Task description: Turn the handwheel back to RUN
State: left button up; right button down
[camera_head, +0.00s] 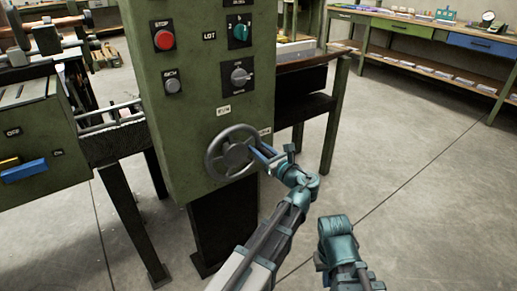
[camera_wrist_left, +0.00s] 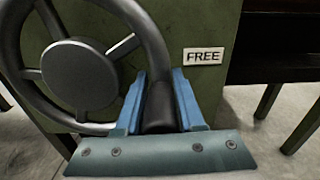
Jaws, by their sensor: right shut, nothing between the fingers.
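The grey spoked handwheel (camera_head: 231,152) is on the lower front of a green control cabinet (camera_head: 190,135). My left gripper (camera_head: 262,155) is at the wheel's right side. In the left wrist view, its blue fingers (camera_wrist_left: 160,100) are closed on both sides of the dark wheel rim (camera_wrist_left: 150,45). The wheel hub (camera_wrist_left: 80,75) is left of the fingers. A FREE plate (camera_wrist_left: 204,56) is just right of the rim. Another small plate (camera_head: 223,110) is above the wheel; its text is too small to read surely. My right gripper (camera_head: 339,238) is empty, low and right, its fingertips hidden.
A red STOP button (camera_head: 164,39), a green knob (camera_head: 241,32) and a grey knob (camera_head: 240,75) are higher on the cabinet. A dark bench (camera_head: 313,72) stands to the right behind it. A long workbench (camera_head: 420,30) is at the back right. The floor (camera_head: 420,170) between is clear.

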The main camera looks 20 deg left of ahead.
pick_arm(q)
grip_shut()
jog(key=shift+w+d, duration=0.1)
jog(key=shift+d, duration=0.05)
dwell(0.9)
